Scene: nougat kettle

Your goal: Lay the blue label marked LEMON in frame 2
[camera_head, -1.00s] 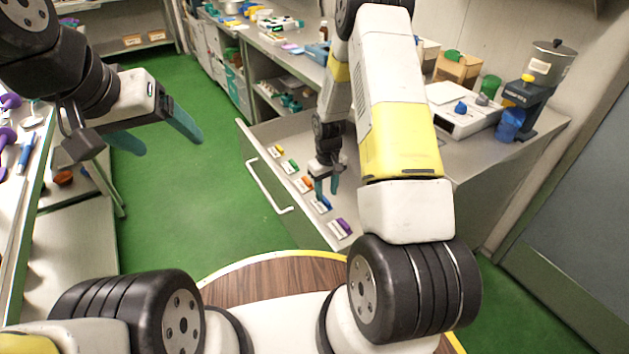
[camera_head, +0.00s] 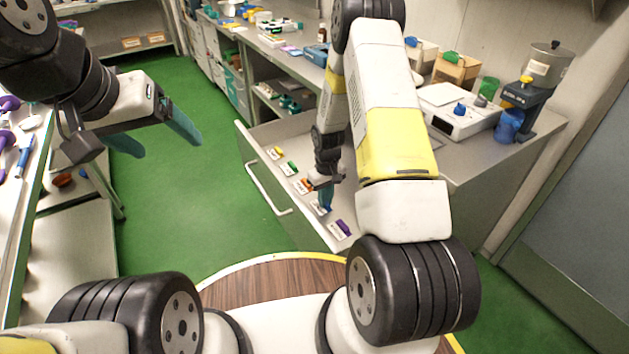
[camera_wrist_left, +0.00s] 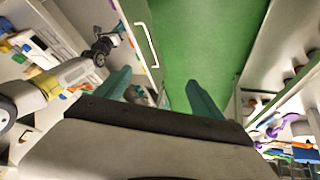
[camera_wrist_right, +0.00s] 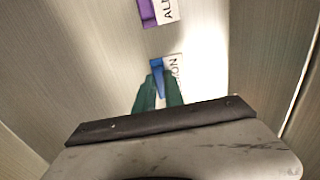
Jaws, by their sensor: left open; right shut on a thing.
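The blue label (camera_wrist_right: 158,67) lies in the open drawer (camera_head: 262,196). The end of its word, "ON", shows on its white part in the right wrist view; the rest is hidden by my finger. My right gripper (camera_head: 325,198) reaches down into the drawer and is shut on the blue label; the fingertips (camera_wrist_right: 160,82) are at its blue part. My left gripper (camera_head: 155,138) is open and empty over the green floor, and its two fingers (camera_wrist_left: 160,88) stand apart in the left wrist view. I cannot make out frame 2.
In the drawer, a purple label (camera_head: 340,228) lies nearer me, and orange (camera_head: 304,186), green (camera_head: 291,168) and yellow (camera_head: 275,152) labels lie farther off. A white scale (camera_head: 462,108) and a grinder (camera_head: 535,85) stand on the right counter.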

